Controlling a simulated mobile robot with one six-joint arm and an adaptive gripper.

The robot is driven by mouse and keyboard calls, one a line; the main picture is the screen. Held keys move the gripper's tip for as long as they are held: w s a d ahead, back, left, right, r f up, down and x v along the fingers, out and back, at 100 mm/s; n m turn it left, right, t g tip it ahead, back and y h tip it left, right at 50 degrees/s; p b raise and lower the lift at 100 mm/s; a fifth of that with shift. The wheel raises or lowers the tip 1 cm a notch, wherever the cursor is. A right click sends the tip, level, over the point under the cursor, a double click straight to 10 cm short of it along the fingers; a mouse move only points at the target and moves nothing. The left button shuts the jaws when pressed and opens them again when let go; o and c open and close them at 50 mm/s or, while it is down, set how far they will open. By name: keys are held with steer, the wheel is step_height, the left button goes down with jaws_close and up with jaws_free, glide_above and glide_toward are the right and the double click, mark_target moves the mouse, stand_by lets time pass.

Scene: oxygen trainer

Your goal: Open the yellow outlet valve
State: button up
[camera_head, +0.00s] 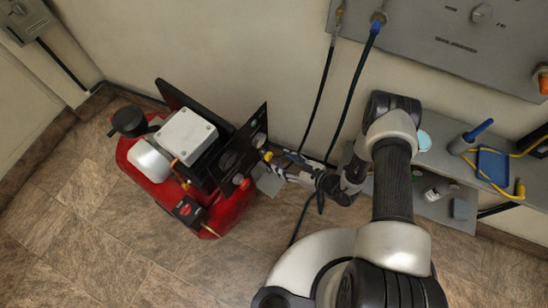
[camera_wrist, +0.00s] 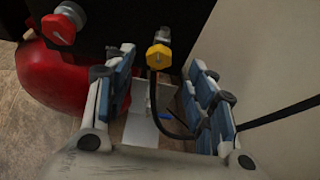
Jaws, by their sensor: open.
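In the head view the yellow valve (camera_head: 268,156) is a small spot at the compressor's right side, close to my gripper (camera_head: 277,168). My gripper (camera_wrist: 163,100) is open, with blue-padded fingers spread wide and nothing between the pads. A dark hose hangs from below the valve. The knob's turned position cannot be told.
A red knob (camera_wrist: 58,29) sits left of the valve. The red compressor tank (camera_head: 228,212) stands on the tiled floor. Dark hoses (camera_head: 352,88) hang from the grey wall panel (camera_head: 440,40). A grey shelf (camera_head: 440,208) with small items is at the right. Floor at the left is clear.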

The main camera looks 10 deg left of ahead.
steer(key=v, duration=0.4)
steer(key=shift+w, duration=0.1)
steer(key=t+y+p, duration=0.1)
steer(key=t+y, duration=0.1)
steer(key=y, duration=0.2)
glide_toward(270, 158)
steer(key=shift+g, duration=0.3)
steer(key=x, duration=0.3)
steer(key=b+x, duration=0.1)
steer(key=x, duration=0.2)
steer(key=b+x, duration=0.1)
steer(key=x, duration=0.2)
steer(key=shift+w+d+f, duration=0.15)
steer(key=shift+w, duration=0.15)
steer(key=c, duration=1.1)
